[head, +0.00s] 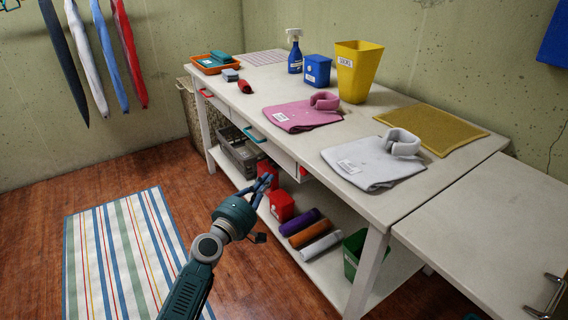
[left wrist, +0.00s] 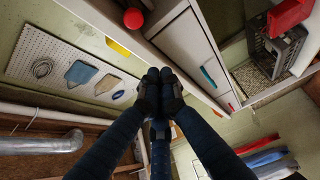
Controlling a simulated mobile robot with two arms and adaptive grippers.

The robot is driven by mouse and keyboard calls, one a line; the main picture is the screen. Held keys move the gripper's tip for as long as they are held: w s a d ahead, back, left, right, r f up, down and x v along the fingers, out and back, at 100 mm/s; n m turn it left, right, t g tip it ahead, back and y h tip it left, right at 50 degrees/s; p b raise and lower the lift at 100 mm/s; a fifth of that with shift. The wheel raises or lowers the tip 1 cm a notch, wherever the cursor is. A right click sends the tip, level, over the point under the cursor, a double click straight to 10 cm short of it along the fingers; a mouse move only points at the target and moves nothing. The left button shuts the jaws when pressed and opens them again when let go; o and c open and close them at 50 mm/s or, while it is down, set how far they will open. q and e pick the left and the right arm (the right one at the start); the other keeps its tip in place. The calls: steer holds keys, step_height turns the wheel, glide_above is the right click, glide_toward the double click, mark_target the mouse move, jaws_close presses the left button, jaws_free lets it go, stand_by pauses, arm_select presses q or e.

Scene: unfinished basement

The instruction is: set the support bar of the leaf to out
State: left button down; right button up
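The pale leaf (head: 480,235) extends from the right end of the white worktable (head: 400,205) and looks about level with it. A metal handle (head: 547,297) sits near its right edge. I cannot clearly make out the support bar. A red round knob (left wrist: 133,18) shows under the table edge in the left wrist view; I cannot tell whether it belongs to the bar. My left gripper (head: 266,180) is in front of the table's drawers, apart from them. In the left wrist view its fingertips (left wrist: 160,78) are together with nothing between them.
Folded pink (head: 300,115) and grey cloths (head: 370,163), a yellow bin (head: 358,70) and a yellow mat (head: 432,128) lie on the table. The lower shelf holds red boxes (head: 282,205), rolls (head: 308,235) and a green bin (head: 362,255). A striped rug (head: 125,255) covers open floor.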

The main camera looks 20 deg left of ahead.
step_height(320, 180, up, 4)
steer(key=w+b, duration=0.2)
steer(key=w, duration=0.1)
arm_select(q)
steer(key=w+d+p, duration=0.1)
steer(key=w+d, duration=0.4)
steer(key=w, duration=0.2)
steer(key=shift+w+p, duration=0.25)
steer(key=shift+p, duration=0.05)
arm_select(e)
steer(key=shift+s+a+f, duration=0.1)
steer(key=shift+s+f, duration=0.55)
steer(key=shift+f, duration=0.2)
steer(key=shift+s+f, duration=0.6)
steer(key=shift+f, duration=0.2)
arm_select(q)
steer(key=shift+f, duration=0.1)
